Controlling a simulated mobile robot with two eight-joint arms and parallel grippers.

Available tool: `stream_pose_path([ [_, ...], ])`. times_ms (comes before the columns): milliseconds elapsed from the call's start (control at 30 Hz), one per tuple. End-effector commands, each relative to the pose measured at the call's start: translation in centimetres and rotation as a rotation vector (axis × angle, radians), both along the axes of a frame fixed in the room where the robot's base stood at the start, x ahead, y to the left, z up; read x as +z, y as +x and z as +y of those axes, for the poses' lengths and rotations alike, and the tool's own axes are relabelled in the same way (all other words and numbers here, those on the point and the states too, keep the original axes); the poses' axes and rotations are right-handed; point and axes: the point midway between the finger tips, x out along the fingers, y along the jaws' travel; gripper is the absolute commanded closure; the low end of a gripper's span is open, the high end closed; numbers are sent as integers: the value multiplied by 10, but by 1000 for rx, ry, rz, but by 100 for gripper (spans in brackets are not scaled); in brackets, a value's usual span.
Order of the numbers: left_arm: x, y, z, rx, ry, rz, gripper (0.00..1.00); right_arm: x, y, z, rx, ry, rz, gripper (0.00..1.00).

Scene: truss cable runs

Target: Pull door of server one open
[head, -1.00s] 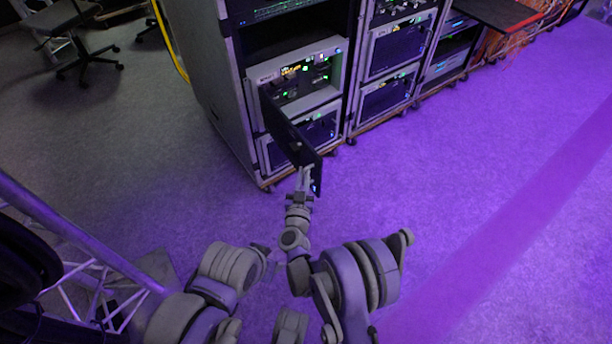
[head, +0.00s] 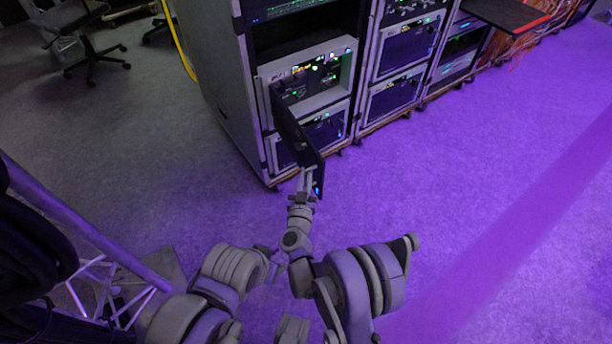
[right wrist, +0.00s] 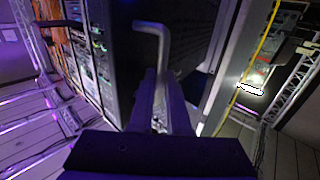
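The door of the server (head: 296,138) is a dark, thin panel swung well out from the server rack, seen nearly edge-on in the head view. The server behind it (head: 328,95) has a pale frame and green and yellow lights. My right gripper (head: 308,180) is at the door's free outer edge. In the right wrist view, a bent grey handle (right wrist: 163,52) runs down between my right gripper's fingers (right wrist: 162,100), which look closed around it. The door's panel fills the dark area behind the handle. My left gripper cannot be made out; only left arm links show.
More racks (head: 407,55) stand to the right, with a black shelf (head: 505,14) sticking out. Purple-lit floor (head: 450,190) is open on the right. A metal truss (head: 95,225) is at lower left, an office chair (head: 92,55) at upper left.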

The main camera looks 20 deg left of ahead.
Motion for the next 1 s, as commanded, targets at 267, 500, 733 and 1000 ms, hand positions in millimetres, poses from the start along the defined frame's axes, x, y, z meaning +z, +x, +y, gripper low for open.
stream_pose_path([
  [267,0,0,0,0,0,0,50,0,0,0,0,1,0,74],
  [500,1,0,0,0,0,0,50,0,-15,-4,0,0,0,74],
  [733,4,0,0,0,0,-1,50,1,-60,-15,2,1,0,74],
  [1000,5,-1,0,0,0,-2,50,0,-99,-24,1,0,0,74],
])
